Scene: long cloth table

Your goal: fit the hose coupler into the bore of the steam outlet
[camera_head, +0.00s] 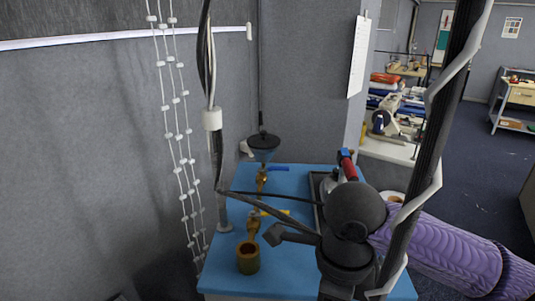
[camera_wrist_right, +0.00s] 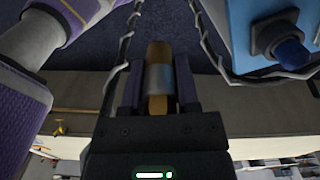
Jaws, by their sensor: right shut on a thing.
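The hose coupler (camera_wrist_right: 159,78), a short cylinder with brass-coloured ends and a grey middle band, is between the dark fingers of my right gripper (camera_wrist_right: 157,94) in the right wrist view. The gripper is shut on it. In the head view the dark joints of my right arm show at the lower middle; I cannot make out the fingers or the coupler there. An upright brass cylinder with a dark open top (camera_head: 248,258) stands near the front left of the blue tabletop; it looks like the steam outlet with its bore. The coupler is apart from it. My left gripper is not visible.
A dark funnel (camera_head: 263,145) is at the back. Hanging cables and beaded cords cross the left. A red-handled item (camera_head: 348,167) stands back right.

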